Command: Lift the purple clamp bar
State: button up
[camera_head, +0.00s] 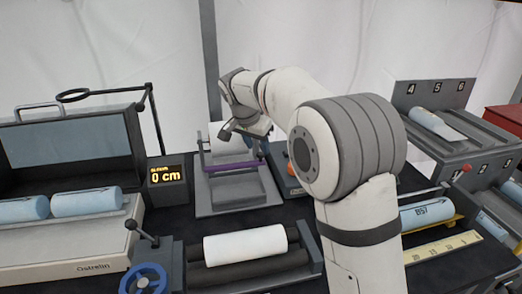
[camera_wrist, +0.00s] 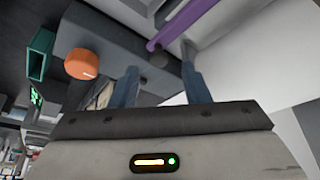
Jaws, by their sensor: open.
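The purple clamp bar (camera_head: 232,166) lies across the front of a grey device with a white roll (camera_head: 218,131) behind it. In the wrist view the purple bar (camera_wrist: 187,22) runs from the top right down to a dark round end piece. My gripper (camera_head: 247,138) is above the right part of the device, close to the bar's right end. In the wrist view my gripper (camera_wrist: 158,62) is open, with its two fingers apart. The bar's end shows between the fingertips there; I cannot tell whether they touch it. The gripper holds nothing visible.
A grey box with an orange knob (camera_wrist: 82,64) is close beside my fingers. A display reading 0 cm (camera_head: 166,185) stands left of the device. A white roll (camera_head: 245,245) lies on rollers in front. A numbered rack (camera_head: 435,95) stands at right.

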jog(key=shift+x, duration=1.35)
jog(key=shift+c, duration=0.5)
grip_shut()
